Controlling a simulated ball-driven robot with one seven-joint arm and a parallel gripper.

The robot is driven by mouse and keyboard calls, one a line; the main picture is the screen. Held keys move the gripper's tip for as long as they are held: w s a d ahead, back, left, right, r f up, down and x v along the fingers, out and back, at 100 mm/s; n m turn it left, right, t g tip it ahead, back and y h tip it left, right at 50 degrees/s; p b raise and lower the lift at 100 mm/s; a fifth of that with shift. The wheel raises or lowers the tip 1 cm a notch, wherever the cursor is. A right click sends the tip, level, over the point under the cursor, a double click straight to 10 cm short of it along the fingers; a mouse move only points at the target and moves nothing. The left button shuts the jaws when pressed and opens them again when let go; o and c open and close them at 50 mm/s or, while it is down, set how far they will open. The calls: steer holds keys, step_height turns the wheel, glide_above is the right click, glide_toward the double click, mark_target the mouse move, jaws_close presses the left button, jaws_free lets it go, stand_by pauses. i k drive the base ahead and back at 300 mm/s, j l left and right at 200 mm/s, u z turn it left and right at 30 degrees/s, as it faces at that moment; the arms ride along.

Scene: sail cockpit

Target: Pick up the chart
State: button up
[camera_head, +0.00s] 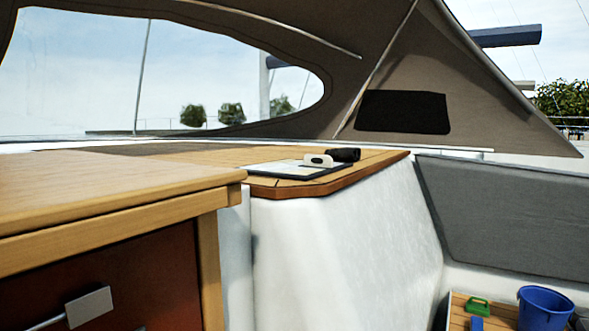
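A flat pale sheet with a dark border (280,168), which looks like the chart, lies on a wooden ledge (290,187) in the middle of the head view. I see it at a low angle, so its markings cannot be read. A small cream object with a dark spot (318,160) stands at its right end, on it or just against it. A black cylinder-like object (345,154) lies just right of and behind that. My gripper is not in view.
A wooden cabinet with a light top (100,190) and a metal handle (88,306) fills the near left. A white moulded wall drops below the ledge. A grey cushion (510,215) is at right. A blue bucket (543,310) and green object (478,306) sit low right.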

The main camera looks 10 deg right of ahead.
mark_target(313, 167)
steer(key=i+l+z, duration=0.15)
steer(key=l+z, duration=0.3)
steer(key=i+l+z, duration=0.2)
steer(key=z, duration=0.25)
steer(key=i+l+z, duration=0.2)
steer(key=z, duration=0.25)
steer(key=i+l+z, duration=0.1)
steer(key=i+z, duration=0.2)
steer(key=z, duration=0.15)
steer(key=i+l+u, duration=0.2)
steer(key=i, duration=0.4)
steer(key=i+u, duration=0.15)
steer(key=u, duration=0.2)
steer(key=i+l+u, duration=0.15)
steer(key=u, duration=0.15)
